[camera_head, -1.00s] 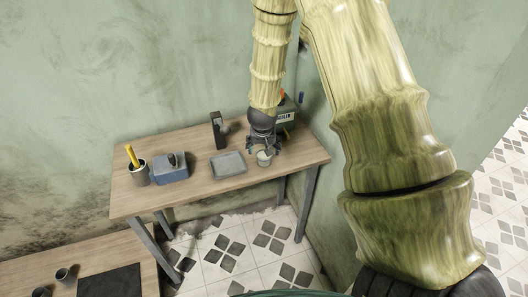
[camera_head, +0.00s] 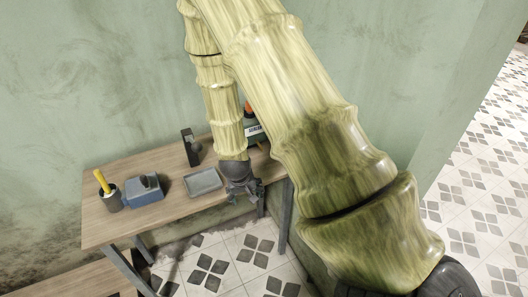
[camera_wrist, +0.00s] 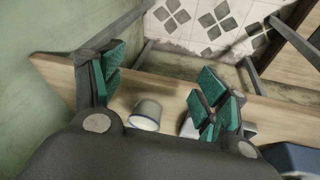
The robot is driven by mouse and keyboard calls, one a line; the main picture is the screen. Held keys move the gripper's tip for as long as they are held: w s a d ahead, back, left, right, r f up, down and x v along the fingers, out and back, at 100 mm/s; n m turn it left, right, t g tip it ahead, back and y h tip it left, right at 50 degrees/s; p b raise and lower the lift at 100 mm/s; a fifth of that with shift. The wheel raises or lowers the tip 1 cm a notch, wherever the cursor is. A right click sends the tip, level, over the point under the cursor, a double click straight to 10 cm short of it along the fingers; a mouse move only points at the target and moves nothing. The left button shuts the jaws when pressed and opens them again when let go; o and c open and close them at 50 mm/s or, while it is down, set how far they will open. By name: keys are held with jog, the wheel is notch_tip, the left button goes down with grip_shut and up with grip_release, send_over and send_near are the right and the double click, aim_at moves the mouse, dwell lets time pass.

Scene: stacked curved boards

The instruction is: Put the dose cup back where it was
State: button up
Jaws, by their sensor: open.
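A small pale cup with a grey rim, which looks like the dose cup (camera_wrist: 146,115), stands on the wooden table in the wrist view. It lies between the directions of my two fingers, apart from both pads. My gripper (camera_wrist: 160,78) is open and empty, its green-padded fingers spread wide. In the head view my gripper (camera_head: 243,192) hangs at the table's front edge, right of the grey tray. The cup is hidden behind my gripper and arm there.
The wooden table (camera_head: 120,222) also holds a grey tray (camera_head: 203,183), a blue-grey box (camera_head: 145,193), a dark holder with a yellow handle (camera_head: 107,193), a dark upright stand (camera_head: 189,147) and a labelled box (camera_head: 254,132) at the back right. A wall is close behind.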

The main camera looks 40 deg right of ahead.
jog(key=s+a+f+n+y, duration=0.1)
jog(key=s+a+f, duration=0.4)
jog(key=s, duration=0.4)
jog(key=s+a+f+n+g+y, duration=0.1)
jog(key=s+a+f, duration=0.3)
jog(key=s, duration=0.5)
jog(key=s+a+f+n+g+y, duration=0.1)
jog(key=s+a+f+n, duration=0.1)
jog(key=s+a+f, duration=0.3)
jog(key=s+f, duration=0.2)
jog(key=s, duration=0.2)
jog(key=shift+s+a+n, duration=0.3)
jog(key=shift+n, duration=0.1)
jog(key=shift+f, duration=0.1)
jog(key=shift+f+b, duration=0.45)
